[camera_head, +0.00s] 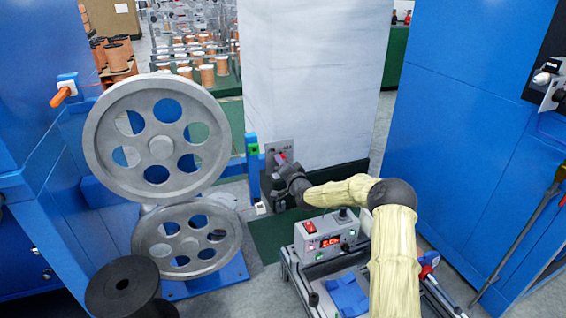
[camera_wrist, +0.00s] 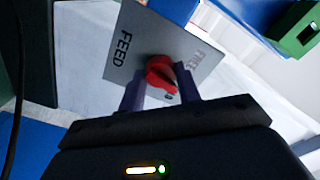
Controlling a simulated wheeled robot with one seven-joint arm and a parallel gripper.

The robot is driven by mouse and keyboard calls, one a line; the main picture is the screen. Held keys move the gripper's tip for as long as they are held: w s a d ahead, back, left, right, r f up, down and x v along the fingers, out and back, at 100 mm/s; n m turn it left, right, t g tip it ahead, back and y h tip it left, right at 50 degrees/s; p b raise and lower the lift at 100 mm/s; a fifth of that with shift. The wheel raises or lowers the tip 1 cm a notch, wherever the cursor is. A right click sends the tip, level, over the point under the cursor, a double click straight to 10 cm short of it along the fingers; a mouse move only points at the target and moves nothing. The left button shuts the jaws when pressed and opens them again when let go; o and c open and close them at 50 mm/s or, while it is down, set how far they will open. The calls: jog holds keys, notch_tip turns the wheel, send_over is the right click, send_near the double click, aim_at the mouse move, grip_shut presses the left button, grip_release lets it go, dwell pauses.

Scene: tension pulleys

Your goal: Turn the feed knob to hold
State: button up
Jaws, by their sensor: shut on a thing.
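The red feed knob (camera_wrist: 160,72) sits on a grey label plate (camera_wrist: 142,38) in the wrist view. The plate reads FEED at the left. Smaller lettering stands at the upper right, and another label below is mostly hidden by the knob and fingers. My gripper (camera_wrist: 161,88) has its two dark fingers on either side of the knob and is shut on it. I cannot clearly tell where the knob points. In the head view the plate (camera_head: 279,147) stands upright in front of the white column, and my gripper (camera_head: 284,162) reaches it from the right, covering most of the knob.
Two grey pulley wheels (camera_head: 107,131) stand left of the plate, with a black disc (camera_head: 110,290) below. A blue cabinet (camera_head: 465,130) stands right. A green-and-blue bracket (camera_head: 253,150) is close to the plate.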

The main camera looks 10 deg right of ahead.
jog(key=m, duration=0.6)
jog(key=shift+d, duration=0.1)
dwell(0.5)
jog(key=o, duration=1)
jog(key=s+d+p, duration=0.1)
jog(key=s, duration=0.4)
jog(key=s+d+p, duration=0.1)
jog(key=s+p, duration=0.1)
jog(key=s, duration=0.4)
jog(key=s+d+p, duration=0.1)
jog(key=s, duration=0.5)
jog(key=shift+s+d+p, duration=0.1)
jog(key=shift+d+p, duration=0.05)
jog(key=shift+p, duration=0.25)
